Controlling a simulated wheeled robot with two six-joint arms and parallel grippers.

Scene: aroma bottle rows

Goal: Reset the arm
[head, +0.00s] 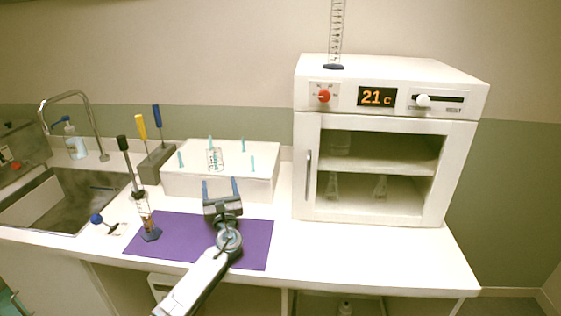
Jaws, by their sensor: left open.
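My left gripper (220,184) is over the back part of the purple mat (256,248), in front of the white box (218,184). Its two blue fingertips are apart, and nothing shows between them. The fingertips overlap the front face of the box in the picture; I cannot tell whether they touch it. My white left arm comes in from the bottom edge. My right arm and gripper are not in view.
Several teal pegs and a clear glass vessel (215,159) stand on the box. A glass cylinder (146,216) stands on the mat's left side. A white oven (374,208) reading 21 C is at right, a sink (62,205) at left. The front-right counter is clear.

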